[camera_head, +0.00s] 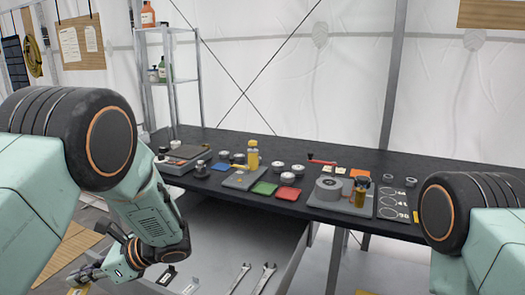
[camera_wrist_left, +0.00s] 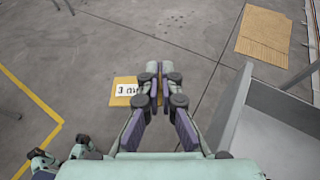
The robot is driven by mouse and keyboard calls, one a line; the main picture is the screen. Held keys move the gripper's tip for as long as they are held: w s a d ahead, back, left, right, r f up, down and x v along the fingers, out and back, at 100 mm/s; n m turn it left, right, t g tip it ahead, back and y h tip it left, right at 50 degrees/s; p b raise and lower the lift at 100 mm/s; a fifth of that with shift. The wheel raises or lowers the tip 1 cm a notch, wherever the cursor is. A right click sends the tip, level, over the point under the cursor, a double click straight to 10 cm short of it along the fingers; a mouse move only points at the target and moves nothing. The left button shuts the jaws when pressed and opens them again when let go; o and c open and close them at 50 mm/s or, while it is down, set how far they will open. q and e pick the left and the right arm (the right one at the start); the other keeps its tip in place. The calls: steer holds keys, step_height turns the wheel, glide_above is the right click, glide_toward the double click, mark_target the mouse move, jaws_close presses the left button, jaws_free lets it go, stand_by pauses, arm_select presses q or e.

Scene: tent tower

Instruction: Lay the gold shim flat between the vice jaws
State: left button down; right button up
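My left gripper (camera_head: 92,272) hangs low at the bottom left in the head view, in front of and below the bench. In the left wrist view its fingers (camera_wrist_left: 160,70) are drawn together, with nothing clearly held between them. A yellow plate with a white label (camera_wrist_left: 124,92) shows behind the left finger, seemingly on the floor. A grey block with a round part (camera_head: 331,190) stands to the right; vice jaws cannot be made out. My right gripper is out of view.
Wrenches (camera_head: 263,279) lie on the grey surface below. A shelf rack (camera_head: 171,70) stands at the back left. Open floor (camera_wrist_left: 80,45) surrounds the left gripper.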

arm_select(q)
steer(key=s+d+f+n+g+h, duration=0.6)
steer(key=s+d+n+g+h, duration=0.15)
steer(key=s+n+g, duration=0.3)
steer(key=w+d+r+n+t+h, duration=0.1)
steer(key=d+r+n+t+h, duration=0.2)
steer(key=d+n+t+h, duration=0.6)
steer(key=w+d+r+n+t+h, duration=0.1)
steer(key=d+r+n+t+h, duration=0.3)
steer(key=n+h, duration=0.9)
arm_select(e)
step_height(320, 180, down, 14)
steer(key=b, duration=1.4)
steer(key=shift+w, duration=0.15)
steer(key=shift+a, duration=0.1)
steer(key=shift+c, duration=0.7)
arm_select(q)
step_height(320, 180, down, 15)
steer(key=w+n+t+y, duration=0.2)
steer(key=n+t+y, duration=0.3)
steer(key=n+t, duration=0.2)
steer(key=shift+w+a+n, duration=0.15)
steer(key=shift+w+n, duration=0.05)
steer(key=shift+n, duration=0.75)
